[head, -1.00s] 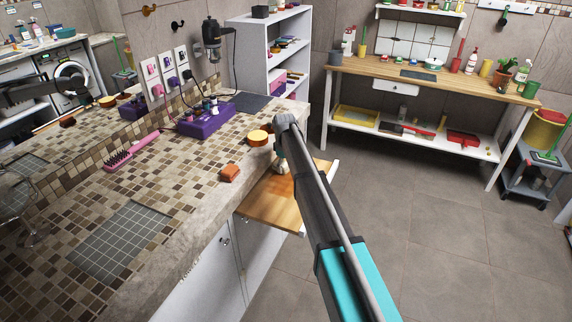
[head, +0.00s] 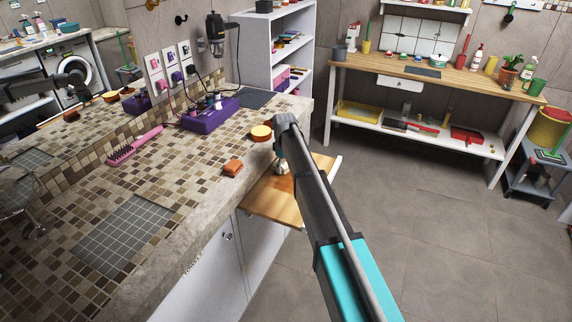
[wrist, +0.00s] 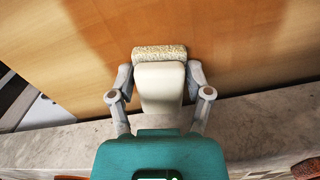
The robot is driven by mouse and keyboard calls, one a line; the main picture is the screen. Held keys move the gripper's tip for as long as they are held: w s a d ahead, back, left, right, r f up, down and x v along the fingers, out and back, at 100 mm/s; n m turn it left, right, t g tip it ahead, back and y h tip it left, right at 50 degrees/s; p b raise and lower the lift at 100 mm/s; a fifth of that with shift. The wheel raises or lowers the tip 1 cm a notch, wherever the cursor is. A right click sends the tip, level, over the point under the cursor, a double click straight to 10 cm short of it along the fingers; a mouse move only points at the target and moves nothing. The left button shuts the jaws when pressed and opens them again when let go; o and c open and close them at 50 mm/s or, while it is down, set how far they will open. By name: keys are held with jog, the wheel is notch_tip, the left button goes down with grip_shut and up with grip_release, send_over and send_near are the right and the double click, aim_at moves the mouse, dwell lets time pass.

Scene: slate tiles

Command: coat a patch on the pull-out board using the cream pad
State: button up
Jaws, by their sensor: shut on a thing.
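The pull-out board (head: 270,203) is a light wooden slab drawn out from under the tiled counter; it also fills the upper wrist view (wrist: 245,60). My gripper (wrist: 162,94) is shut on the cream pad (wrist: 160,82), with one finger on each side of its body. The pad's speckled, rough front edge (wrist: 160,56) points over the board. In the head view my gripper (head: 281,158) and the pad are over the board's inner part, beside the counter edge, largely behind my arm. I cannot tell whether the pad touches the wood. Darker areas show on the board; shadow or coating is unclear.
The stone counter edge (head: 215,212) runs close along the board. On the counter are an orange sponge-like block (head: 233,167), a round yellow-orange item (head: 261,132), a purple box (head: 210,114) and a pink brush (head: 135,145). Floor (head: 430,235) to the right is clear.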

aim_at(271, 190)
jog(key=shift+s+a, duration=0.25)
jog(key=shift+s, duration=0.4)
jog(key=shift+s+a, duration=0.3)
jog(key=shift+s, duration=0.5)
jog(key=shift+s+a, duration=0.3)
jog(key=shift+s, duration=0.5)
jog(key=shift+s, duration=0.1)
jog(key=shift+s+a, duration=0.35)
jog(key=shift+s, duration=0.35)
jog(key=shift+s+a, duration=0.3)
jog(key=shift+s, duration=0.4)
jog(key=shift+s+a, duration=0.35)
jog(key=shift+s, duration=0.45)
jog(key=shift+s+a, duration=0.3)
jog(key=shift+s, duration=0.5)
